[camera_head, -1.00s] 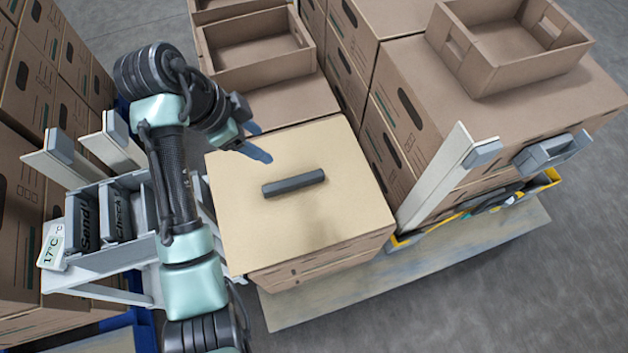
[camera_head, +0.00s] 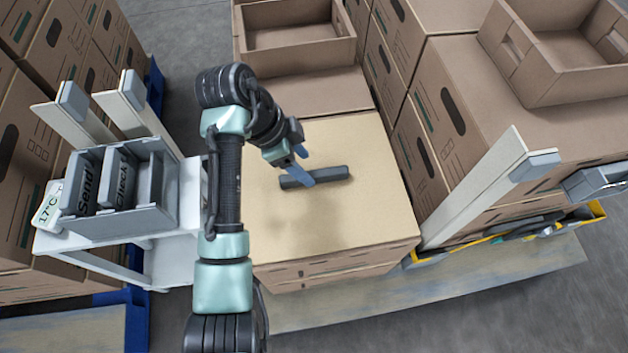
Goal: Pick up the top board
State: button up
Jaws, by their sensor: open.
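The top board (camera_head: 345,225) is a flat tan panel lying on a stack of brown cartons. A dark grey bar handle (camera_head: 335,174) sits across its middle. My gripper (camera_head: 304,173) is open above the board, with its blue fingers over the left part of the handle. I cannot tell whether the fingers touch the handle or are still above it. My arm hides the left edge of the board.
A pale post (camera_head: 475,190) rises beside the board's right. Grey bins (camera_head: 125,190) labelled "Send!" and "Check" are at left.

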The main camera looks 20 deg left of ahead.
aim_at(313, 174)
jog(key=b+x, duration=0.1)
jog(key=x, duration=0.3)
jog(key=shift+d+b, duration=0.1)
jog(key=shift+b, duration=0.2)
jog(key=shift+r, duration=0.1)
grip_shut()
